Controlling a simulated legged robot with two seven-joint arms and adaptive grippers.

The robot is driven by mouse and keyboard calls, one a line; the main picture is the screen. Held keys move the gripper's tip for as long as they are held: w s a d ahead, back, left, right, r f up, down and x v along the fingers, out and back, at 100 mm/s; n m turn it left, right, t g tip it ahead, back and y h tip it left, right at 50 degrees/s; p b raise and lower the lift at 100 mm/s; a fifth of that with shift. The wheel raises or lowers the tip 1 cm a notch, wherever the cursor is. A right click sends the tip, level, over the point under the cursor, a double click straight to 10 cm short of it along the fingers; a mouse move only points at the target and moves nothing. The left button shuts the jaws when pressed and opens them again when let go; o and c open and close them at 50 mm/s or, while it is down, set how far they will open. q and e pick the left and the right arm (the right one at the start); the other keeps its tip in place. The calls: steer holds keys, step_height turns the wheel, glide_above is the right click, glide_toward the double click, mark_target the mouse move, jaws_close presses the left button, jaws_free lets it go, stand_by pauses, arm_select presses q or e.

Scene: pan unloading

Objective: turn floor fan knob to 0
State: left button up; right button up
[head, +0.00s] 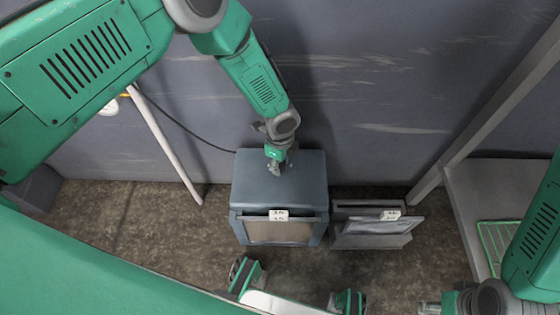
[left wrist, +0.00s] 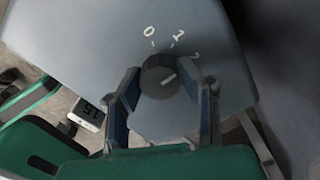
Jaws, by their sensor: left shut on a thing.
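The floor fan (head: 308,185) is a blue-grey box standing on the floor near the wall, with a grille on its front. In the left wrist view its top panel (left wrist: 85,45) carries the marks 0, 1 and 2. The dark round knob (left wrist: 155,72) sits below these marks. The light line on the knob points right and slightly up, roughly toward the 2. My left gripper (left wrist: 163,80) is shut on the knob, one finger on each side. In the head view my left gripper (head: 277,167) is at the fan's top and hides the knob.
A smaller grey unit (head: 375,228) with a tilted front panel stands right of the fan. A pale pole (head: 168,145) leans against the wall at left. At right stands a grey shelf (head: 468,215) with a green grid (head: 497,240). My right arm is at the lower right edge.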

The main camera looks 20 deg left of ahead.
arm_select(q)
steer(key=n+p, duration=0.1)
steer(key=n, duration=0.5)
steer(key=shift+w+d+r+n, duration=0.1)
steer(key=shift+n, duration=0.2)
steer(key=n+p, duration=0.1)
steer(key=n, duration=0.5)
steer(key=shift+w, duration=0.1)
steer(key=shift+n, duration=0.3)
steer(key=o, duration=1.1)
steer(key=shift+o, duration=0.2)
step_height(320, 180, up, 12)
